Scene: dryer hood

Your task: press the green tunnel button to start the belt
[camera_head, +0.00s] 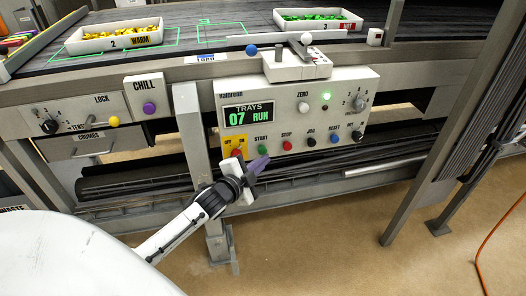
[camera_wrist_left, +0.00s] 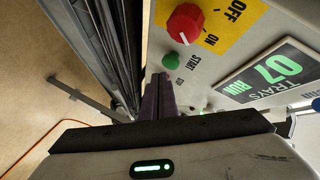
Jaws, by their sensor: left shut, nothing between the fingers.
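The green START button (camera_head: 262,150) is on the pale control panel (camera_head: 300,135) below the belt. It also shows in the left wrist view (camera_wrist_left: 171,61). My left gripper (camera_head: 257,165) is shut and empty, its purple fingers pointing at the panel just below the button. In the left wrist view the fingertips (camera_wrist_left: 160,80) end close beside the button; I cannot tell whether they touch it. The panel display (camera_head: 248,115) reads TRAYS 07 RUN. My right gripper is not in view.
A red OFF/ON knob (camera_head: 236,153) on a yellow plate sits left of the button, and a red STOP button (camera_head: 287,145) sits right of it. Trays of yellow pieces (camera_head: 115,36) and green pieces (camera_head: 318,20) stand on the belt. A green lamp (camera_head: 326,96) glows.

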